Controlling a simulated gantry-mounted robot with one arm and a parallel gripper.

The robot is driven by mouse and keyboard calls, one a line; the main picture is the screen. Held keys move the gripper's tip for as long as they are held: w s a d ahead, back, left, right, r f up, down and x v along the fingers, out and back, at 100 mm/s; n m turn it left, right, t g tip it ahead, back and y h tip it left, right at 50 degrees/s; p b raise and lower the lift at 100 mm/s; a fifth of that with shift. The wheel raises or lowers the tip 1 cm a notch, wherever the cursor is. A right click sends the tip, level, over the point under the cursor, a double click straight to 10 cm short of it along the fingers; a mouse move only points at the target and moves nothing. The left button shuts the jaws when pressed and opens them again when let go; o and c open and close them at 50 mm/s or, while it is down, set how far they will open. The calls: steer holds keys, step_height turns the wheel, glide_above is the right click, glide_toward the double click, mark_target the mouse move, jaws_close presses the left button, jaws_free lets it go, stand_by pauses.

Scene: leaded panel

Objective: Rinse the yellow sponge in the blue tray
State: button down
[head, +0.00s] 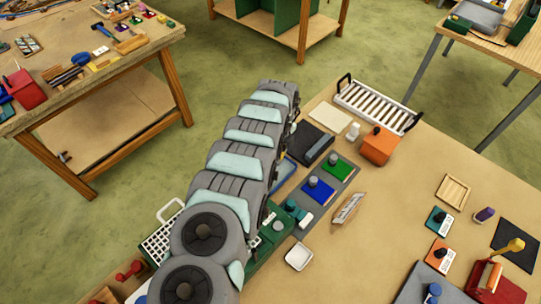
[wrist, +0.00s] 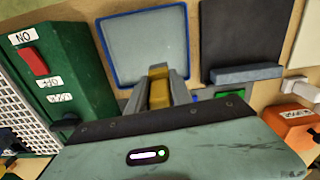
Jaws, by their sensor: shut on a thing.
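The blue tray (wrist: 187,45) lies ahead of my gripper in the wrist view, with a blue rim and a pale grey-blue inside. In the head view my arm hides part of the tray (head: 285,171). My gripper (wrist: 158,82) is shut on the yellow sponge (wrist: 158,94), which shows between its two grey fingers. The fingers and sponge overlap the tray's near edge in the wrist view. I cannot tell their height above it. My arm hides the gripper and sponge in the head view.
A green box (wrist: 50,75) with a red switch stands left of the tray. A dark slab (wrist: 245,35) with a grey-blue bar lies to the right. An orange box (head: 380,145) and a white rack (head: 378,105) stand farther off.

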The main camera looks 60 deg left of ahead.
steer(key=s, duration=0.1)
steer(key=s+a+f, duration=0.1)
steer(key=s, duration=0.1)
steer(key=shift+a+f+m, duration=0.2)
steer(key=shift+a+m, duration=0.1)
steer(key=shift+m, duration=0.1)
steer(key=shift+f+b, duration=1.95)
steer(key=shift+f, duration=0.8)
steer(key=shift+f, duration=0.25)
steer(key=shift+s+d+p, duration=0.1)
steer(key=shift+s+p, duration=0.25)
steer(key=shift+p, duration=0.25)
steer(key=shift+w+a+b, duration=0.25)
steer(key=shift+w+b, duration=0.45)
steer(key=shift+b, duration=0.9)
steer(key=shift+s+d+p, duration=0.15)
steer(key=shift+s+p, duration=0.2)
steer(key=shift+p, duration=0.55)
stand_by(1.2)
